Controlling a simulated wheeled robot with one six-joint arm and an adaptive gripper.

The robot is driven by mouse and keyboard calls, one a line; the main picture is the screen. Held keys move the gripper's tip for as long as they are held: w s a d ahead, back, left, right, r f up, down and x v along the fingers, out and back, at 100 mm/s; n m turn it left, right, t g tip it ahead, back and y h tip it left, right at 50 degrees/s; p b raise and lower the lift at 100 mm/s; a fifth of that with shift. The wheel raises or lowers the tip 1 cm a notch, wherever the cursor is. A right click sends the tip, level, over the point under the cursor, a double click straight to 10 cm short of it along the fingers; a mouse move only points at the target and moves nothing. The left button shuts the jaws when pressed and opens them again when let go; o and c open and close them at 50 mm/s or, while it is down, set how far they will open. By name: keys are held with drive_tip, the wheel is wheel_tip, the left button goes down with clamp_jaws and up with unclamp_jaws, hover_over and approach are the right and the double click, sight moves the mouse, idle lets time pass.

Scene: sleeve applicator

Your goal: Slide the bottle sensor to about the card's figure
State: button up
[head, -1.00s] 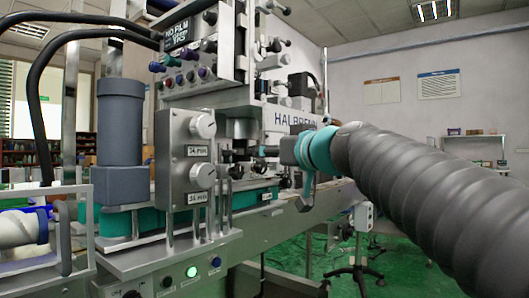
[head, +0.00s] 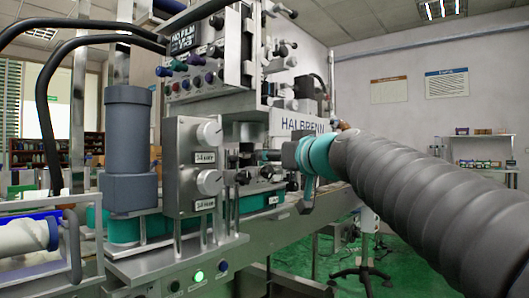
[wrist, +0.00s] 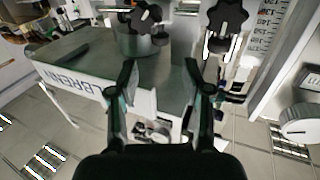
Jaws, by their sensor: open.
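My gripper (head: 298,180) is in front of the machine, at the end of my grey sleeved arm. In the wrist view its two dark fingers (wrist: 160,78) stand apart with nothing between them. A printed scale strip (wrist: 268,25) with numbers too blurred to read is at the upper right there. A black star knob (wrist: 228,15) sits left of the scale, and another black knob (wrist: 145,15) is further left. I cannot tell which part is the bottle sensor. I cannot make out the card or its figure.
A lit green button (head: 198,276) is below. A grey cylinder (head: 129,130) stands at left. Green floor (head: 345,255) shows at the right.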

drive_tip(key=p+x, duration=0.2)
drive_tip(key=x, duration=0.7)
drive_tip(key=shift+w+a, duration=0.1)
clamp_jaws()
